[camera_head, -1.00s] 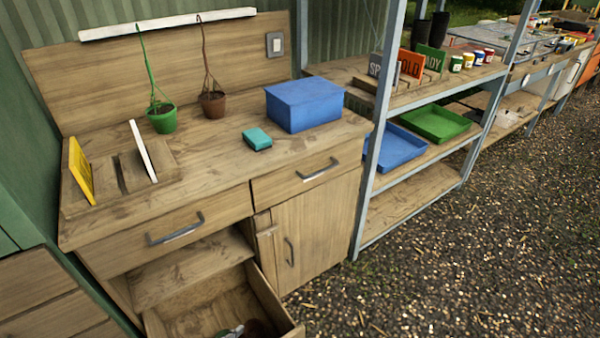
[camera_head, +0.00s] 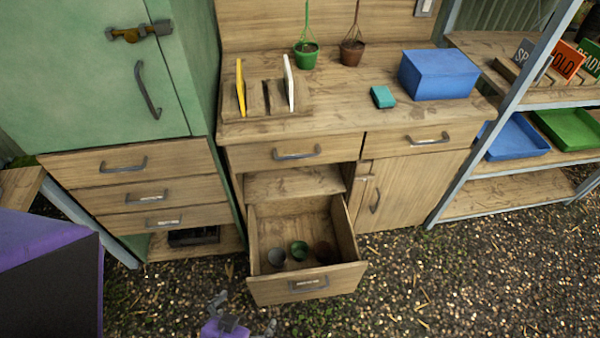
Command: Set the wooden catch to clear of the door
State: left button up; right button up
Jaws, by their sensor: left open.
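The wooden catch (camera_head: 365,177) is a small wooden bar at the upper left edge of the cupboard door (camera_head: 400,190) under the bench. It appears to lie crosswise over the door's edge, but it is small and its exact angle is hard to tell. The door is shut and has a grey upright handle (camera_head: 375,201). My left gripper (camera_head: 243,315) is at the bottom edge of the picture, open and empty, in front of the open drawer and well apart from the catch. My right gripper is not in view.
An open drawer (camera_head: 307,284) with several pots juts out left of the door. A green cabinet (camera_head: 80,80) with a metal bolt (camera_head: 138,32) stands left. The bench top holds a blue box (camera_head: 438,75) and a teal block (camera_head: 383,97). Gravel before the door is clear.

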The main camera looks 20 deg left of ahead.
aim_at(372, 176)
jog(key=u, duration=0.5)
jog(key=i+l+z, duration=0.1)
jog(key=i+l, duration=0.2)
jog(key=l, duration=0.15)
jog(key=i+l+z, duration=0.1)
jog(key=i+l, duration=0.2)
jog(key=l, duration=0.1)
